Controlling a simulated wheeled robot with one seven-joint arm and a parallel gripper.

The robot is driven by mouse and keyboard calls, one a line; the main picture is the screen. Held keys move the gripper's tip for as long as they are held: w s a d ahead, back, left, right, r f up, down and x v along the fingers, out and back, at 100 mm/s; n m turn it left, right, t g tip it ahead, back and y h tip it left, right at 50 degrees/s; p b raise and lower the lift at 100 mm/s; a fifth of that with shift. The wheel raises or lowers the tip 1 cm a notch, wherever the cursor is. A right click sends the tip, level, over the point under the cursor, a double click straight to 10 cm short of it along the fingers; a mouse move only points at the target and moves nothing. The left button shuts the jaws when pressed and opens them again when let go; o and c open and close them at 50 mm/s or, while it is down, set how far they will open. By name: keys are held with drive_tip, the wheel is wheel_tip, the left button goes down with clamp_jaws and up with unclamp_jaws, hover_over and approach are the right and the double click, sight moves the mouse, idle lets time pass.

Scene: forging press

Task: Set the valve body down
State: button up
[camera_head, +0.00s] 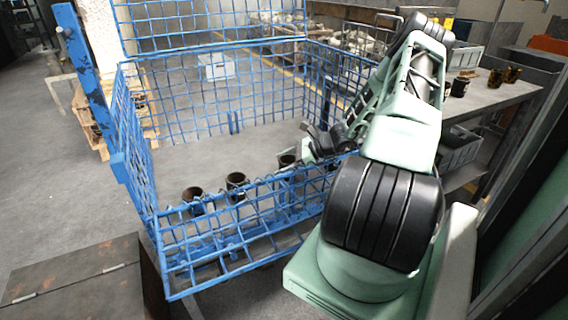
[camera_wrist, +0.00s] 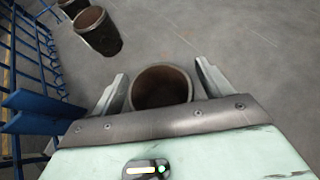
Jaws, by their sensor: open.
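A dark, brown-rimmed cylindrical valve body (camera_wrist: 161,88) stands between the two fingers of my gripper (camera_wrist: 162,76) in the wrist view, its open mouth facing the camera. The fingers are spread, one on each side; whether either touches it I cannot tell. In the head view this valve body (camera_head: 287,160) is upright inside the blue mesh crate (camera_head: 222,285), just left of my gripper (camera_head: 312,150), on its grey floor. My arm covers part of the crate's right side. The lower part of the valve body is hidden.
Two more valve bodies (camera_head: 236,182) (camera_head: 192,197) stand to the left in the crate in a row. The crate floor behind is clear. The mesh front wall is low; the other walls are taller. A bench (camera_head: 492,97) with several similar parts is at right.

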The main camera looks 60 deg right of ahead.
drive_tip(key=v, duration=0.7)
drive_tip(key=shift+s+d+r+p, duration=0.15)
drive_tip(key=shift+s+p, duration=0.05)
drive_tip(key=shift+p, duration=0.1)
